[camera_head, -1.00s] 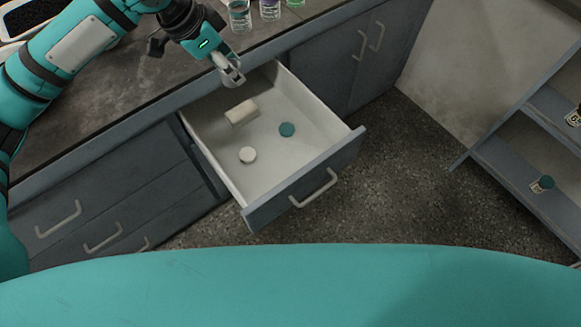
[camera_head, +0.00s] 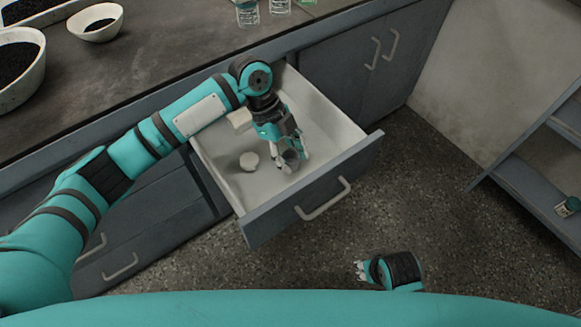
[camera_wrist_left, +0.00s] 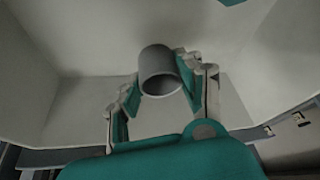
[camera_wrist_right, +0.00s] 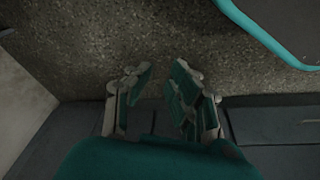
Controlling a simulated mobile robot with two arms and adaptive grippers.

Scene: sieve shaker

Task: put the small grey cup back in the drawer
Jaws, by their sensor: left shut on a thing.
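The small grey cup (camera_head: 291,157) is between the fingers of my left gripper (camera_head: 293,164), inside the open drawer's outline. In the left wrist view the cup (camera_wrist_left: 157,62) is a short grey cylinder with its open mouth turned towards the camera, and both fingers of the left gripper (camera_wrist_left: 157,76) touch its sides. Whether the cup touches the drawer floor I cannot tell. The drawer (camera_head: 313,193) is pulled out from the counter. My right gripper (camera_head: 361,271) is empty above the floor, and its fingers (camera_wrist_right: 162,75) are apart in the right wrist view.
A white round piece (camera_head: 249,161) and a pale block (camera_head: 240,118) lie in the drawer. White bowls with dark grains (camera_head: 97,22) and glass jars (camera_head: 248,13) stand on the counter. A shelf with a small jar (camera_head: 567,207) is at the right.

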